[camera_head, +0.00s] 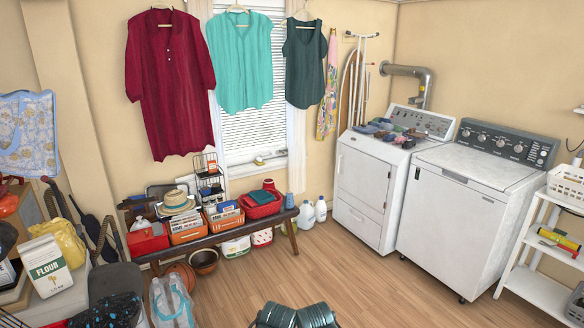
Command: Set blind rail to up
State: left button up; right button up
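A white slatted blind (246,128) hangs in the window at the back wall. Its lower edge, where the blind rail (252,150) seems to be, is low, a little above the sill. Hanging clothes hide the upper part and sides of the blind: a dark red tunic (171,85), a teal blouse (240,60) and a dark green top (304,65). Neither of my grippers can be made out. Dark ribbed rounded shapes at the bottom middle may be part of me; I cannot tell.
A wooden bench (215,230) with bins and a hat stands below the window. A washer and dryer (455,215) stand at the right, with a white shelf (535,265) beside them. Clutter and a flour bag (45,264) fill the left. The middle wooden floor (330,270) is clear.

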aim_at(275, 146)
jog(key=i+j, duration=0.15)
jog(key=i, duration=3.45)
jog(key=i+z, duration=0.2)
jog(key=i, duration=0.25)
jog(key=i+j+z, duration=0.2)
jog(key=i, duration=0.3)
jog(key=i+z, duration=0.2)
jog(key=i, duration=0.25)
